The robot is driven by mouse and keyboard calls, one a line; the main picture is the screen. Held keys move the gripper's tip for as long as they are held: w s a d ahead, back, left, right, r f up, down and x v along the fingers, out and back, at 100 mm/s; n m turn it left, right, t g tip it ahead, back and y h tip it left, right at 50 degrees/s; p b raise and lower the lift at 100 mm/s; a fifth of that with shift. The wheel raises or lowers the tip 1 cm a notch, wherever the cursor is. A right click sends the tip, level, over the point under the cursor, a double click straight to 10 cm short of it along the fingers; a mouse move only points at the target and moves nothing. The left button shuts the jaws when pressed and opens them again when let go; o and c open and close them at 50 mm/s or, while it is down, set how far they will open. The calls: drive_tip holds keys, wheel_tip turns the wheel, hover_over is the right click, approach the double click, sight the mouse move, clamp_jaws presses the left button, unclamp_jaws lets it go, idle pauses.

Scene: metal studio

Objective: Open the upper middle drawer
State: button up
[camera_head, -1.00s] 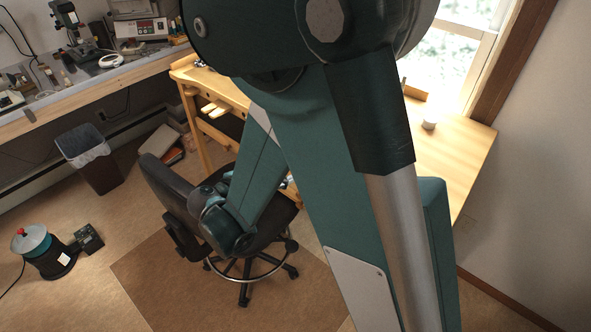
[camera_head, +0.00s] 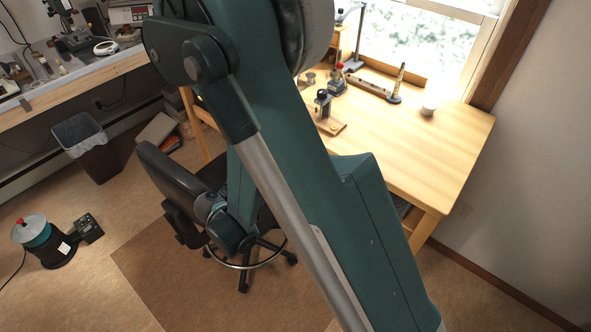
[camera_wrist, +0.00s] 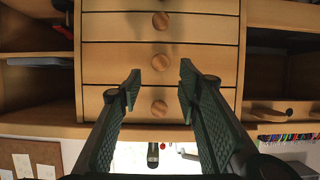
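In the wrist view, a light wooden cabinet shows a column of drawers with round wooden knobs. One drawer (camera_wrist: 110,62) has its knob (camera_wrist: 160,62) just beyond my fingertips, near the middle of the gap. Another drawer (camera_wrist: 105,28) lies above it in the picture, and one more (camera_wrist: 200,103) lies below it, with its knob (camera_wrist: 159,108) between my fingers in the picture. The drawer fronts look shut. I cannot tell for sure which is the upper middle drawer. My gripper (camera_wrist: 159,78) is open and empty, with one finger on each side. The head view hides the cabinet and gripper.
In the head view, a black chair (camera_head: 165,180) stands close to my arm. In the wrist view, open shelves (camera_wrist: 35,90) flank the drawers, and another drawer handle (camera_wrist: 268,114) is at right.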

drive_tip(key=shift+d, duration=0.1)
drive_tip(key=b+x, duration=0.1)
drive_tip(key=x, duration=0.6)
drive_tip(key=shift+w+d+f+b, duration=0.15)
drive_tip(key=shift+w+f+b, duration=0.05)
drive_tip(key=shift+b, duration=0.15)
drive_tip(key=c, duration=1.1)
clamp_jaws()
